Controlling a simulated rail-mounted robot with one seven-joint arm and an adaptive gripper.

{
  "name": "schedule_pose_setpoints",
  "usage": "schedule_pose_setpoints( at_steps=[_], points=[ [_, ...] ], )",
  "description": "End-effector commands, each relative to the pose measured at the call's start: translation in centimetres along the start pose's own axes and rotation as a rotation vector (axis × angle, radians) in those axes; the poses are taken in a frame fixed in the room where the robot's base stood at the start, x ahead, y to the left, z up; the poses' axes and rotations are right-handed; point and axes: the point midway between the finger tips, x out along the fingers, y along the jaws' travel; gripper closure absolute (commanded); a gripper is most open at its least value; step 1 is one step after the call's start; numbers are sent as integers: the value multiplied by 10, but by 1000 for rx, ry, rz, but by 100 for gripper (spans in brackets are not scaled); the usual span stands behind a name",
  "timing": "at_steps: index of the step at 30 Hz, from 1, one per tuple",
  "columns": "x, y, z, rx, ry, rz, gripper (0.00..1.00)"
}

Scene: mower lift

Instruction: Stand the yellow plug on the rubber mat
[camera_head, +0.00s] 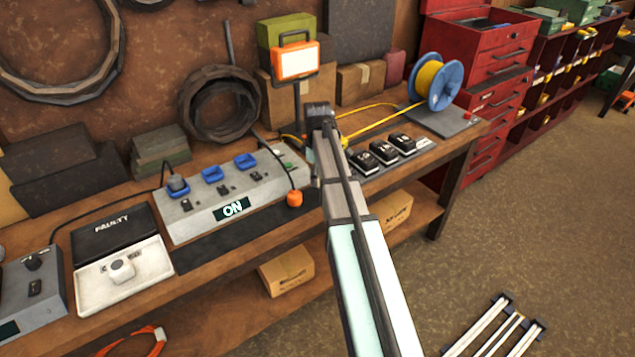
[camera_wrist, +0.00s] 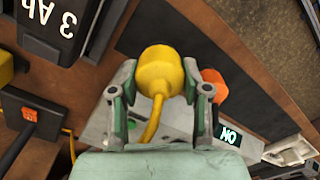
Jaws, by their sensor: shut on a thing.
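The yellow plug (camera_wrist: 158,72) sits between the two fingers of my gripper (camera_wrist: 160,80) in the wrist view. The gripper is shut on it, and its yellow cord runs back between the fingers. In the head view my arm hides most of the gripper and the plug. The dark rubber mat (camera_head: 232,246) lies along the bench front, before the grey socket unit. In the wrist view the mat (camera_wrist: 240,85) runs beyond the plug to the right. I cannot tell the plug's height above the bench.
The grey socket unit (camera_head: 190,214) shows ON. An orange plug (camera_head: 295,198) hangs on a black cord by its right end, close to my gripper. Batteries (camera_head: 384,153) stand to the right. A blue spool (camera_head: 437,82) of yellow cord stands behind them.

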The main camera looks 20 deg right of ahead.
Motion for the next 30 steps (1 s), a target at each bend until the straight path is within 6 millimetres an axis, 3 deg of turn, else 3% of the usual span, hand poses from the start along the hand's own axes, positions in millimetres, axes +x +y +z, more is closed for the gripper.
schedule_pose_setpoints(
  at_steps=[9,21,22,24,30],
  points=[
    [32,0,0,0,0,-1,91],
    [38,0,0,0,0,0,91],
    [38,0,0,0,0,0,46],
    [38,0,0,0,0,0,28],
    [37,0,0,0,0,0,28]
  ],
)
